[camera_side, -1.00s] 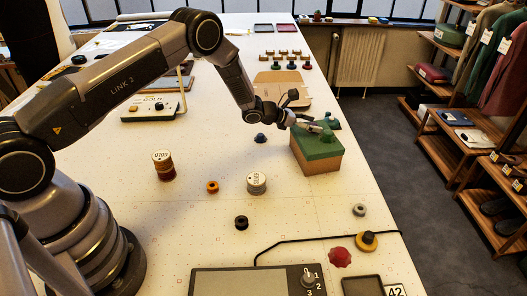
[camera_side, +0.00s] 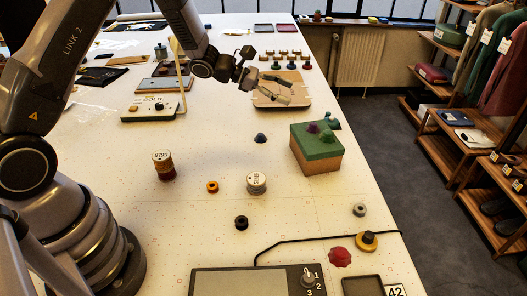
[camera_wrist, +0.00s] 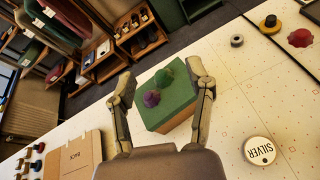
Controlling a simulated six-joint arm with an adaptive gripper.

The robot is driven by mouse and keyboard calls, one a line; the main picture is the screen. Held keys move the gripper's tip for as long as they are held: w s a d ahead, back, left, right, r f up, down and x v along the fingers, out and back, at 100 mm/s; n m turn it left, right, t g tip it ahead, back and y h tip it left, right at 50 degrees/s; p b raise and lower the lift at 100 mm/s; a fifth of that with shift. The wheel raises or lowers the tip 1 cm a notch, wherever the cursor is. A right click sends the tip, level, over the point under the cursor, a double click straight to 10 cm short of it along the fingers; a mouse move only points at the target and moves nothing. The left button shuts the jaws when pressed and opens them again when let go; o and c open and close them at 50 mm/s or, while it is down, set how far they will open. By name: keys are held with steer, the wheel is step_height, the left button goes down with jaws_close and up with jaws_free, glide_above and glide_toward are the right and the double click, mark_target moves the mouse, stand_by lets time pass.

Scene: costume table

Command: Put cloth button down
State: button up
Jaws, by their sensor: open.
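A green-topped box (camera_side: 316,149) with tan sides stands on the white table, right of centre. On its top sit a small dark purple button-like piece (camera_side: 312,128) and a green one (camera_side: 327,135), close together. They also show in the wrist view as the purple piece (camera_wrist: 151,98) and the green piece (camera_wrist: 165,77) on the box (camera_wrist: 179,105). Which of them is the cloth button I cannot tell for sure. My gripper (camera_side: 290,94) is open and empty, raised behind and left of the box. In the wrist view the box lies between my open fingers (camera_wrist: 160,68).
A tan board (camera_side: 265,98) lies beyond the box, with rows of small pieces behind it. A silver-labelled spool (camera_side: 256,183), an orange ring (camera_side: 212,187) and a dark blue knob (camera_side: 260,138) stand left of the box.

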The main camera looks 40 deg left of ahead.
steer(key=s+d+r+m+g+y, duration=0.1)
steer(key=s+d+r+m+g, duration=0.15)
steer(key=s+r+m, duration=0.55)
steer(key=s+d+r+m+g, duration=0.1)
steer(key=s+r+m+g, duration=0.35)
steer(key=s, duration=0.65)
steer(key=s+a+r+m+t+y, duration=0.2)
steer(key=s+a+m+y, duration=0.2)
steer(key=s, duration=0.4)
steer(key=s+a+r+m+t+y, duration=0.1)
steer(key=s+a+r+m+y, duration=0.1)
steer(key=s+a+m+y, duration=0.3)
steer(key=s+a+m, duration=0.1)
steer(key=s+a, duration=0.1)
steer(key=s, duration=0.2)
steer(key=shift+s+a+r+t, duration=0.2)
steer(key=shift+r+t, duration=0.1)
steer(key=shift+t, duration=0.1)
steer(key=shift+m, duration=0.25)
steer(key=shift+c, duration=0.3)
